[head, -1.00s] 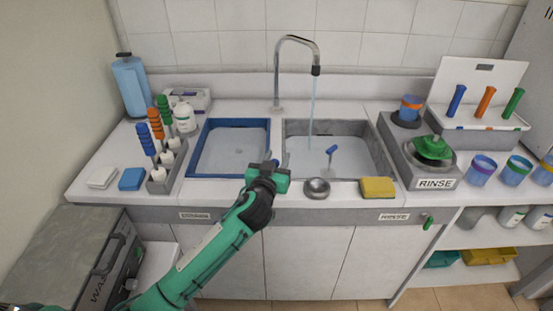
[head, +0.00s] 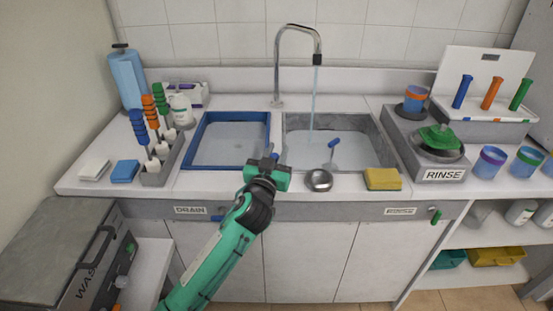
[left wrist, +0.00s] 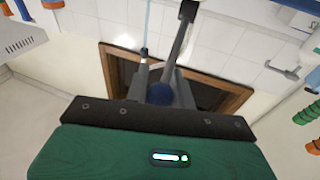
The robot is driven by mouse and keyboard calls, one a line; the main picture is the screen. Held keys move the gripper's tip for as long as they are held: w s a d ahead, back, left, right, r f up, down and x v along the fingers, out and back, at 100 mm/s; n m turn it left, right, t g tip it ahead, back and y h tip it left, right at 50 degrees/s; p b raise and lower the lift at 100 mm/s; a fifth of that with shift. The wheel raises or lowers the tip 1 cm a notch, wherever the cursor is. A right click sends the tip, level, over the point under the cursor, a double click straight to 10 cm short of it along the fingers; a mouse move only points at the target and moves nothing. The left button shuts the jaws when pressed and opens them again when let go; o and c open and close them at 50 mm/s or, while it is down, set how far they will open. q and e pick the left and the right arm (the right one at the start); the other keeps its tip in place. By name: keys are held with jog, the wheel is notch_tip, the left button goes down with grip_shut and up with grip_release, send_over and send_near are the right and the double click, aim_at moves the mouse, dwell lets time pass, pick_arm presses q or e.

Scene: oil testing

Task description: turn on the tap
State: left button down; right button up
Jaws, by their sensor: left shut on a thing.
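The tap (head: 298,27) is a tall, curved silver spout behind the two basins, and it also shows in the left wrist view (left wrist: 184,30). A thin water stream (head: 313,100) falls from it into the right basin (head: 368,152). My left gripper (head: 272,156) is at the counter's front edge, between the basins. It is shut on a small round blue thing (left wrist: 160,93), seen between the fingers in the left wrist view. My right gripper is not in view.
Brushes in a grey holder (head: 178,158) stand farther left.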

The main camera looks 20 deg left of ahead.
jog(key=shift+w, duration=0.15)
pick_arm(q)
jog(key=c, duration=1.2)
grip_release()
jog(key=shift+s, duration=0.15)
jog(key=shift+s+f, duration=0.15)
jog(key=shift+s, duration=0.15)
jog(key=shift+s+f+b, duration=0.3)
jog(key=shift+s+b, duration=0.1)
jog(key=shift+s, duration=1.75)
jog(key=shift+s+f+b, duration=0.25)
jog(key=shift+s+b, duration=0.1)
jog(key=shift+s, duration=1.8)
jog(key=shift+s+f+b, duration=0.3)
jog(key=shift+s+b, duration=0.1)
jog(key=shift+s, duration=1.75)
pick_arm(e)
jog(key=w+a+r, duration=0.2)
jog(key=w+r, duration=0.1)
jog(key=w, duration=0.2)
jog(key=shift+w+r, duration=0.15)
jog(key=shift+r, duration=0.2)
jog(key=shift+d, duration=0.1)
